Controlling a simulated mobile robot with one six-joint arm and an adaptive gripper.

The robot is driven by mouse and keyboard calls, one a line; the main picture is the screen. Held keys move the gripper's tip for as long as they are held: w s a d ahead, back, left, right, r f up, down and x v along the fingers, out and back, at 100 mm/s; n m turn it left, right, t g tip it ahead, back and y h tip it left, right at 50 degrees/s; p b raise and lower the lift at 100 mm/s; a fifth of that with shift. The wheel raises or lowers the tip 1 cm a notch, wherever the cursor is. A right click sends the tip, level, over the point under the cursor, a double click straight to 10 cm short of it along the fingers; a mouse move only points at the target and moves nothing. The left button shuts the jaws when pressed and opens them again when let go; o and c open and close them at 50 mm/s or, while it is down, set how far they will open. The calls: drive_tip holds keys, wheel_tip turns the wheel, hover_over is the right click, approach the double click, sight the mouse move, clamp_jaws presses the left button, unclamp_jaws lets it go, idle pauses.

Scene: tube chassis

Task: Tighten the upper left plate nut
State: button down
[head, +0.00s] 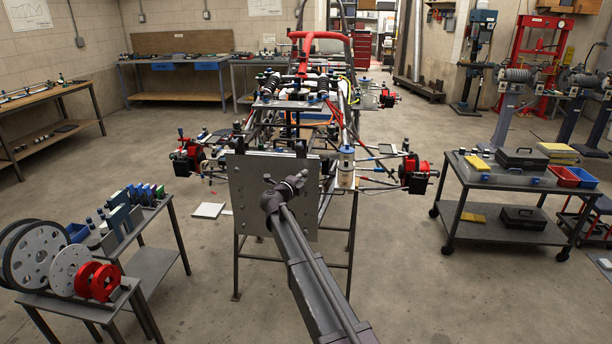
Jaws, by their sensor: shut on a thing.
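The grey square plate (246,197) stands upright at the near end of the tube chassis (330,130). Small dark fittings show at its top edge, one at the upper left (238,146) and one at the upper right (300,149). At this size I cannot tell a nut from a stud there. My gripper (302,174) is at the end of my arm, in front of the right half of the plate, right of the upper left corner. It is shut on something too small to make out. My arm hides the plate's lower right part.
A rack with large discs (35,257) and a small parts bench (150,262) stand at the left. A wheeled cart (500,182) with cases and bins stands at the right. Red hubs (416,173) stick out from the chassis sides. The floor between is mostly clear.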

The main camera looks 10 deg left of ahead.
drive_tip(key=shift+s+d, duration=0.15)
drive_tip(key=c, duration=0.6)
unclamp_jaws()
drive_tip(key=shift+c, duration=0.2)
drive_tip(key=shift+o, duration=0.4)
drive_tip(key=v, duration=0.7)
drive_tip(key=shift+s+a, duration=0.15)
drive_tip(key=shift+a, duration=0.1)
drive_tip(key=shift+f, duration=0.1)
